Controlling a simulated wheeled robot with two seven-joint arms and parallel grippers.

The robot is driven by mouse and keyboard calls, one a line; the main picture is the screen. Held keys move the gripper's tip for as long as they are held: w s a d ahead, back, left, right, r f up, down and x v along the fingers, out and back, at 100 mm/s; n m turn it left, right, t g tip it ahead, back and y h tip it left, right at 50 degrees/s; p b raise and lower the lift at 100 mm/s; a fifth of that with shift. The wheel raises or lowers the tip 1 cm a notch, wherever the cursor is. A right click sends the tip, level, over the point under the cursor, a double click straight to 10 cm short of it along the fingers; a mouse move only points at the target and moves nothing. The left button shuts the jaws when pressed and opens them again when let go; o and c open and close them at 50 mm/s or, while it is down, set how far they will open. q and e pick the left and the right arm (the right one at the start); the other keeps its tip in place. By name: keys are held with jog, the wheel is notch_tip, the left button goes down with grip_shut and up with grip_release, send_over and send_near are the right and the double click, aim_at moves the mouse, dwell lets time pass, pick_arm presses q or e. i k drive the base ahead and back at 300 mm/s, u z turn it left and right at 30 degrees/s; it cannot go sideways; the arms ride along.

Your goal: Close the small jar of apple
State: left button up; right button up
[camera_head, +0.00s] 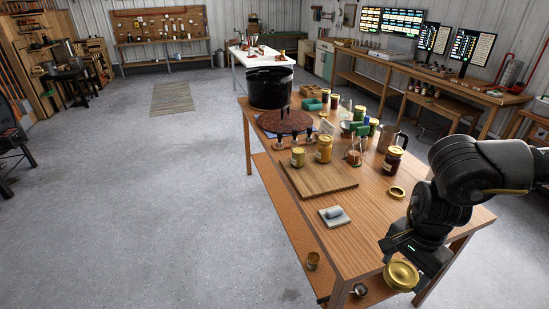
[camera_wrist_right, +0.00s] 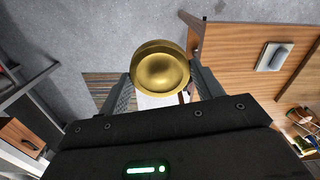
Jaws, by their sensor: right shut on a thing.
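My right gripper (camera_head: 396,262) is shut on a round gold lid (camera_head: 402,277), in front of the wooden table's right front corner. In the right wrist view the lid (camera_wrist_right: 160,69) sits between the two fingers. A small jar with yellowish contents (camera_head: 298,157) stands on the cutting board; it may be the small jar of apple, but its label is unreadable. A larger gold-lidded jar (camera_head: 324,149) stands beside it. A dark jar with a gold lid (camera_head: 392,160) stands farther right. My left gripper is out of view.
The wooden table (camera_head: 376,222) also carries a gold ring (camera_head: 397,192), a grey block on a pale pad (camera_head: 334,214), a metal mug (camera_head: 391,138) and a large black pot (camera_head: 269,88). Open floor lies left.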

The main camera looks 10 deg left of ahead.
aim_at(298, 157)
jog(key=u, duration=0.7)
jog(key=i, duration=1.3)
jog(key=z, duration=0.7)
jog(key=i, duration=0.4)
jog(key=z, duration=0.35)
